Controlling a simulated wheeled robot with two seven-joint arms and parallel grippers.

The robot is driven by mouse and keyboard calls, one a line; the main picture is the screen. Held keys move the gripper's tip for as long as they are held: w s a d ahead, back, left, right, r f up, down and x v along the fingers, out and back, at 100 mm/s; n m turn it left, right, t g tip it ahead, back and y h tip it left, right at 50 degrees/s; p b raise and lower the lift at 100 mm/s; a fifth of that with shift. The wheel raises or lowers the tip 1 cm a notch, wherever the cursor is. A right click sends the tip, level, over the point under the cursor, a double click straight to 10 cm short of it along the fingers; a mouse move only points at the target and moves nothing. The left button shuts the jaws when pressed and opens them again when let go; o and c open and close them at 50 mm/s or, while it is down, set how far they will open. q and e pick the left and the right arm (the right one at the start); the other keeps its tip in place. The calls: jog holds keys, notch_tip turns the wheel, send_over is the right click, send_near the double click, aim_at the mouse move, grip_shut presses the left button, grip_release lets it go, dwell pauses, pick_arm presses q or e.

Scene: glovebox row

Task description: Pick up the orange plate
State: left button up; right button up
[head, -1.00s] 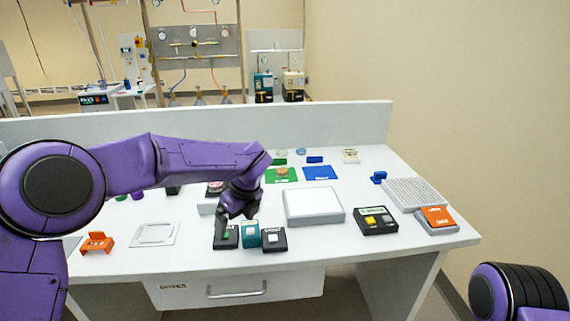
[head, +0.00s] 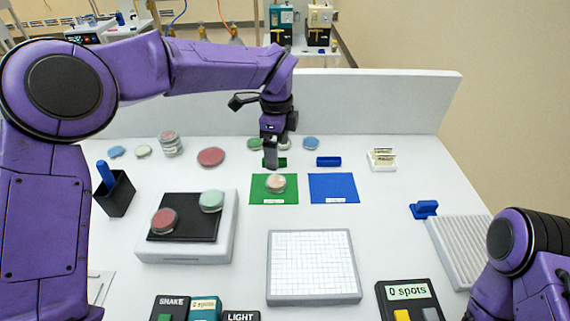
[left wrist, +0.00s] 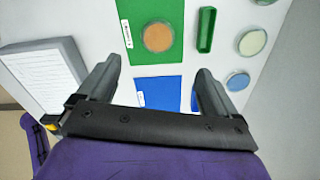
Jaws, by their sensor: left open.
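The orange plate (head: 275,183) is a small round dish lying on the green mat (head: 260,196). It shows as an orange disc in the left wrist view (left wrist: 158,37), near the top middle. My left gripper (head: 272,160) hangs pointing down just behind the plate in the head view, apart from it. In the left wrist view its two fingers (left wrist: 157,82) are spread with nothing between them, and the blue mat (left wrist: 158,92) shows beyond them. My right gripper is out of the frames; only part of that arm shows at lower right.
A blue mat (head: 334,188) lies right of the green one. Red (head: 165,221) and green (head: 211,201) dishes sit on a shaker at left. A white gridded panel (head: 312,265) lies in front. A low wall (head: 400,103) closes the table's back. Green (head: 281,162) and blue (head: 328,161) blocks stand behind the mats.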

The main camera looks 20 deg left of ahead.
aim_at(276, 181)
pick_arm(q)
jog(key=f, duration=0.1)
jog(key=s+f+p, duration=0.1)
jog(key=f, duration=0.1)
jog(key=shift+s, duration=0.2)
jog(key=f+p, duration=0.1)
jog(key=f, duration=0.1)
jog(key=f+p, duration=0.1)
jog(key=f, duration=0.1)
jog(key=w+f+p, duration=0.1)
jog(key=f, duration=0.2)
jog(key=shift+a, duration=0.2)
jog(key=shift+s+f, duration=0.1)
jog(key=shift+f, duration=0.05)
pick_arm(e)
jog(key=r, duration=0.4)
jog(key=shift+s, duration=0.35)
pick_arm(q)
jog(key=c, duration=1)
jog(key=shift+c, duration=0.6)
